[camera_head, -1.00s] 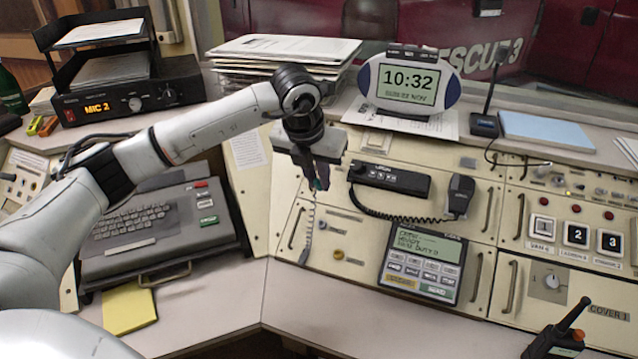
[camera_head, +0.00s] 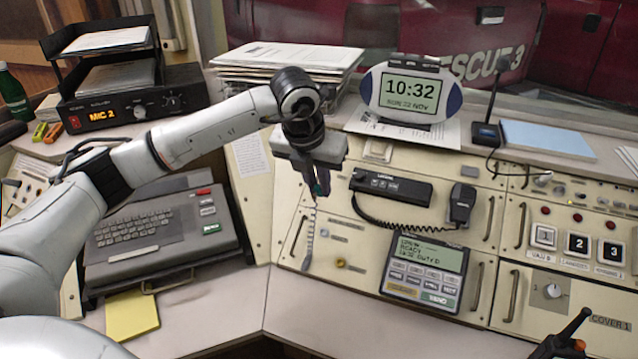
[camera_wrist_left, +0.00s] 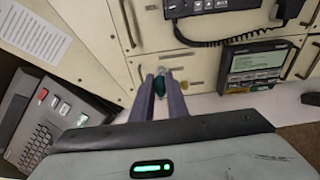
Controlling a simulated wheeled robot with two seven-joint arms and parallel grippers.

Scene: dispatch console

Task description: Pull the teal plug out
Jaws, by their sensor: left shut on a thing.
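My left gripper (camera_head: 318,190) hangs in front of the cream console panel (camera_head: 375,235), fingers pointing down. It is shut on the teal plug (camera_wrist_left: 160,86), which shows between the fingertips in the left wrist view; only a small dark teal bit shows in the head view. A pale cord (camera_head: 309,245) hangs below the fingers along the panel. The fingers hide where the plug meets the panel, so I cannot tell whether it is seated in a socket. My right gripper is not in view.
A handset (camera_head: 391,186) with a coiled cord and a keypad unit (camera_head: 425,270) are right of the gripper. A keyboard terminal (camera_head: 160,235) is at left. A stack of papers (camera_head: 285,60) lies behind on the ledge.

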